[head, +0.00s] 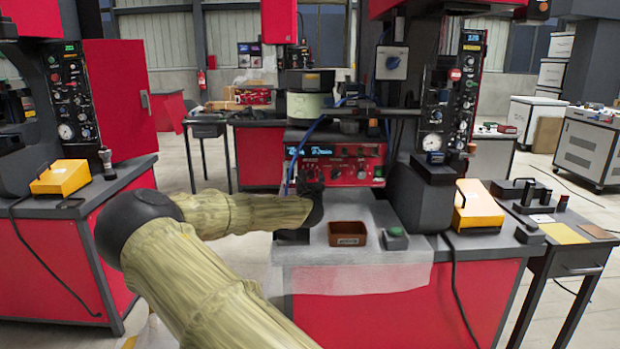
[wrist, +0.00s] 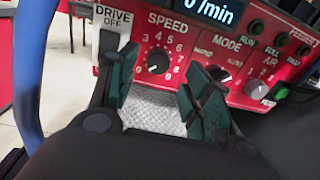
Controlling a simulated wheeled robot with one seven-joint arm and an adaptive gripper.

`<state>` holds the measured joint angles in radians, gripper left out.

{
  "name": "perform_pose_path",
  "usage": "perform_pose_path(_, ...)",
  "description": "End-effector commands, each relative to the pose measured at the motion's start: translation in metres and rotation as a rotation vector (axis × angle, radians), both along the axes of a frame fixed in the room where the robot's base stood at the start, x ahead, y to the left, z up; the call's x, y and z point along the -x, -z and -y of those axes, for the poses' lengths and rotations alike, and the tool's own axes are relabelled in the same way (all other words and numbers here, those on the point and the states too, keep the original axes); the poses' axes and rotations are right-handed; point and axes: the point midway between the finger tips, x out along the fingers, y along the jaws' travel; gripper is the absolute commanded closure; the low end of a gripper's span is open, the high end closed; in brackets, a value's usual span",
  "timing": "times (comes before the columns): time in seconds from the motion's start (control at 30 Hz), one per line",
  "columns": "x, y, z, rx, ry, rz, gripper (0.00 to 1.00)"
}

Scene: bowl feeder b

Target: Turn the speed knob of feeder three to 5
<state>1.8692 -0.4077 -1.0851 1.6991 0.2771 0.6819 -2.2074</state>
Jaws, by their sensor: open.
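The red control panel (head: 335,152) stands under the cream bowl (head: 308,104) in the head view. In the wrist view, the black speed knob (wrist: 158,61) sits on this panel below the word SPEED, inside a ring of white numbers. I cannot surely tell which number its pointer faces. My gripper (wrist: 163,84) is open, its two green-padded fingers apart, one to the left and one to the right below the knob. The knob shows in the gap and nothing is held. In the head view my dark gripper (head: 313,198) is just in front of the panel. No feeder number is readable.
The MODE switch (wrist: 218,73) and AIR knob (wrist: 256,89) are right. A brown tray (head: 348,234) and a green-topped box (head: 395,239) stand on the bench below.

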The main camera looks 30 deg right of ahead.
Motion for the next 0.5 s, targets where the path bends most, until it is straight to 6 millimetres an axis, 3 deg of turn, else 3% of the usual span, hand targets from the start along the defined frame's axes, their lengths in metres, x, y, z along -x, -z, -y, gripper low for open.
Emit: perform_pose_path(0.5, -0.031, 0.0, 0.02, -0.001, -0.001, 0.001, 0.5)
